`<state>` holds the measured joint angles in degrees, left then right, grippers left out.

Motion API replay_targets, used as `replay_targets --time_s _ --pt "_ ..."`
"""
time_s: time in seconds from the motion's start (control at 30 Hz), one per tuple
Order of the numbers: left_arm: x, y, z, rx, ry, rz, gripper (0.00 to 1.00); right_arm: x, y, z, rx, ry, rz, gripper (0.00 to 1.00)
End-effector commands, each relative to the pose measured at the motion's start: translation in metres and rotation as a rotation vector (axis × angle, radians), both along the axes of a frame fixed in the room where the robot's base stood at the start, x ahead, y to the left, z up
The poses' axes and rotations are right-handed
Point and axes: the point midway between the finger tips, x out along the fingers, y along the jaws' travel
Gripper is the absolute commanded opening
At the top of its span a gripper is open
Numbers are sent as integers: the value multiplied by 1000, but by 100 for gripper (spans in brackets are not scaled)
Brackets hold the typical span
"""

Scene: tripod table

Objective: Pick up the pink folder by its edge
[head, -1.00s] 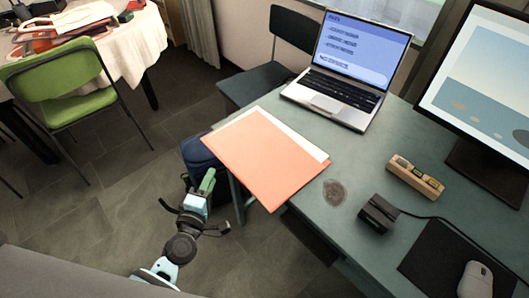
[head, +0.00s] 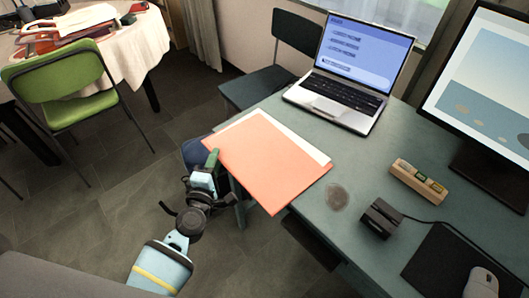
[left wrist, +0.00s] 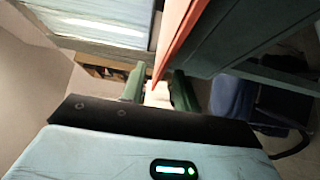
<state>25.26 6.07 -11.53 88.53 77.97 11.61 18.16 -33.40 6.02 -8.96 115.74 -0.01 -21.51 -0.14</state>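The pink folder (head: 268,165) lies on the green table (head: 330,135), with white paper showing along its far edge. Its left part overhangs the table's near-left edge. My left gripper (head: 212,160) is at that overhanging left edge, its green finger close to the folder. In the left wrist view the gripper (left wrist: 158,90) has its two green fingers apart, and the folder (left wrist: 178,32) shows edge-on, reaching down toward the gap between them. I cannot tell whether either finger touches it. My right gripper is not in view.
A laptop (head: 345,85), a wooden block holder (head: 418,182), a black device (head: 381,218), a round coaster (head: 336,196), a monitor (head: 490,85) and a mouse (head: 482,282) stand on the table. A dark chair (head: 262,85) is behind it. Floor left of the table is open.

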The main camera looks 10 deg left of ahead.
Motion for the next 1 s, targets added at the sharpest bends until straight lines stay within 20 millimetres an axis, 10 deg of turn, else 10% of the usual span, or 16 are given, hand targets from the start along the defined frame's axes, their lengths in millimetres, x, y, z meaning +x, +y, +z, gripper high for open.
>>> replay_targets --time_s 0.57,0.8,1.0 --pt "37 -4 1 0 0 0 31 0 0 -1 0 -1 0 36" --pt "37 -4 1 0 0 0 1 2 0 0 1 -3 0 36" --pt "37 -4 2 -1 -1 0 0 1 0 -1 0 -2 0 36"
